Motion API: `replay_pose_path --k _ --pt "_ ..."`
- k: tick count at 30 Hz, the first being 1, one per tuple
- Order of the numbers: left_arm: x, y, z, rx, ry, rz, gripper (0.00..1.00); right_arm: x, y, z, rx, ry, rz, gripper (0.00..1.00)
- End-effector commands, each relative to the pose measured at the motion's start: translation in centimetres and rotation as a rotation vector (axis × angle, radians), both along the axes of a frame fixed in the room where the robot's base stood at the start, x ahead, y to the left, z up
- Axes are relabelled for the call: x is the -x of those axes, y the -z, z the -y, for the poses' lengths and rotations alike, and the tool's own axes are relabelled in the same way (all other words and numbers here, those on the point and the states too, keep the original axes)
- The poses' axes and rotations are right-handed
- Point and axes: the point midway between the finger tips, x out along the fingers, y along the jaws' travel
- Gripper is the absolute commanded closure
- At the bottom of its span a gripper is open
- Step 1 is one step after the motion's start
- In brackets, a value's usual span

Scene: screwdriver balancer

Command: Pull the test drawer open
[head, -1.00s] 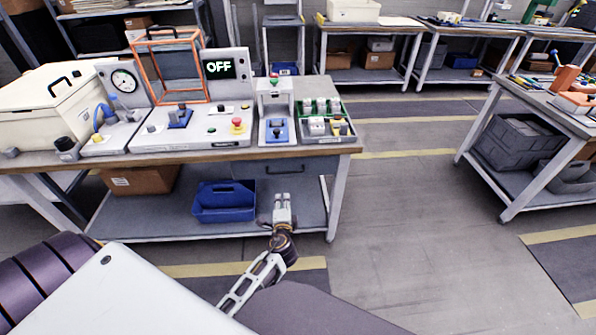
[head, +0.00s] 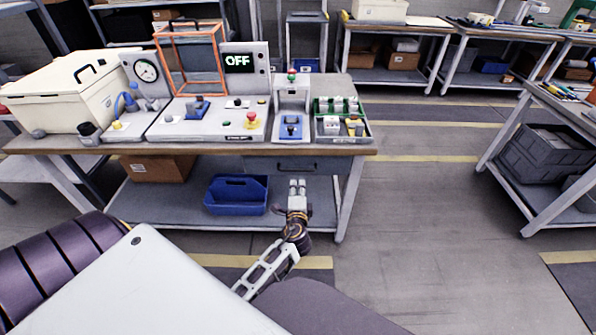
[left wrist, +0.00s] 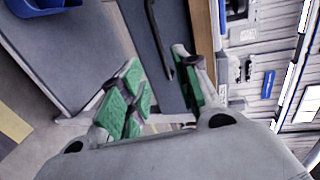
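The test drawer (head: 276,163) is a grey drawer under the right part of the bench top, with a dark bar handle (head: 297,169). It looks shut. My left gripper (head: 297,182) points at the drawer front from just below and in front of the handle. In the left wrist view, the drawer front (left wrist: 172,92) and its black handle (left wrist: 158,38) lie beyond the gap between my green-padded fingers (left wrist: 157,87). The fingers are apart with nothing between them; I see no contact with the handle. My right gripper is not in view.
A blue bin (head: 236,196) and a cardboard box (head: 158,168) sit on the lower shelf. Floor to the right is clear.

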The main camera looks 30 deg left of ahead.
Motion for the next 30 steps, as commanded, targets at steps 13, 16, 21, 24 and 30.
replay_pose_path --k 13,16,21,24,30 --pt "-3.3 0.7 -2.0 -0.002 0.000 0.001 0.68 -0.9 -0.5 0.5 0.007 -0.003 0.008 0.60" --pt "-4.1 0.9 -2.5 -0.002 0.000 0.001 0.68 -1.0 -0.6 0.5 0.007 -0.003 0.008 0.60" --pt "-5.4 1.2 -3.3 -0.001 0.000 0.002 0.68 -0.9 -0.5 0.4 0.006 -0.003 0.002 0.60" --pt "-6.2 1.4 -3.8 -0.001 -0.001 0.002 0.68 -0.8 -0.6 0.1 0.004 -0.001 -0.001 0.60" --pt "-7.7 1.8 -4.7 -0.002 0.000 0.001 0.68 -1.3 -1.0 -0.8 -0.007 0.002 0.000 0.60"
